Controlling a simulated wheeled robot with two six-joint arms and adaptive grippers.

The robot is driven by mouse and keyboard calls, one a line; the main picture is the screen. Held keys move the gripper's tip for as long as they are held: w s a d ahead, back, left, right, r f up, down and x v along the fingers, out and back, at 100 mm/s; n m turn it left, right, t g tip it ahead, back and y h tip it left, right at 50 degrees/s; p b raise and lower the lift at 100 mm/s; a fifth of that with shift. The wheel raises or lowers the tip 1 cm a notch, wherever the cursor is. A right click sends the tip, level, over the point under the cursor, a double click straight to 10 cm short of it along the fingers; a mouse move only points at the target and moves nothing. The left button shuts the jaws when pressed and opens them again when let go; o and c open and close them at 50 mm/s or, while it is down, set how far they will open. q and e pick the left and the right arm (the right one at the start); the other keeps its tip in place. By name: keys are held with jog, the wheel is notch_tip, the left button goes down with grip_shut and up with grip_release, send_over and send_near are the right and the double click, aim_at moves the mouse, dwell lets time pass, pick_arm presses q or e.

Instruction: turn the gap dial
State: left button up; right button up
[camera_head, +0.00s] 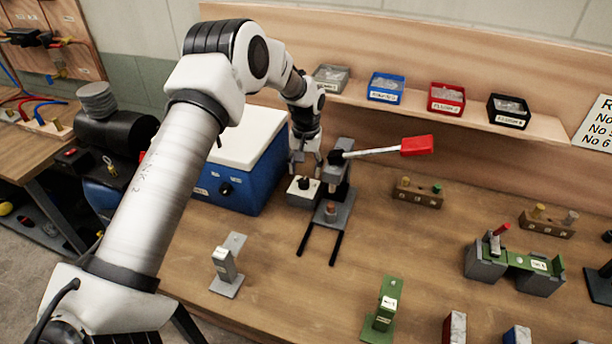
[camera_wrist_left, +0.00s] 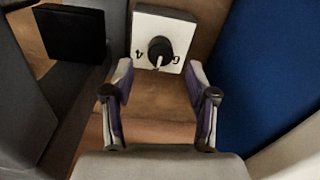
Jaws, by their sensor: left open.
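The gap dial is a black round knob (camera_head: 304,183) on a small box with a white top (camera_head: 296,192), at the left foot of a grey lever press (camera_head: 340,190). In the left wrist view the knob (camera_wrist_left: 160,48) sits on the white face (camera_wrist_left: 165,20), between the marks 4 and 6. Its pale pointer line points toward the gripper. My left gripper (camera_head: 306,158) is open above the dial in the head view. In the wrist view its fingertips (camera_wrist_left: 159,72) are apart, just short of the knob and to either side of it. My right gripper is not in view.
A blue box with a white lid (camera_head: 245,140) stands close on the dial's left. The press lever with its red grip (camera_head: 416,145) sticks out to the right. Small fixtures (camera_head: 228,265) stand on the bench front. A shelf with parts bins (camera_head: 446,98) runs behind.

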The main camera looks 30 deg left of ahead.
aim_at(305, 181)
pick_arm(q)
notch_tip(305, 181, down, 4)
jog(key=shift+a+r+p, duration=0.1)
jog(key=shift+p, duration=0.25)
grip_shut()
jog(key=shift+m, duration=0.4)
jog(key=shift+s+m+b, duration=0.1)
jog(key=shift+m+b, duration=0.5)
jog(key=shift+m, duration=0.3)
jog(key=m, duration=0.2)
jog(key=shift+m+b, duration=0.3)
jog(key=shift+b, duration=0.1)
jog(key=m, duration=0.3)
jog(key=shift+m+b, duration=0.3)
jog(key=shift+b, duration=0.05)
jog(key=shift+m, duration=1.5)
jog(key=shift+b, duration=0.3)
grip_release()
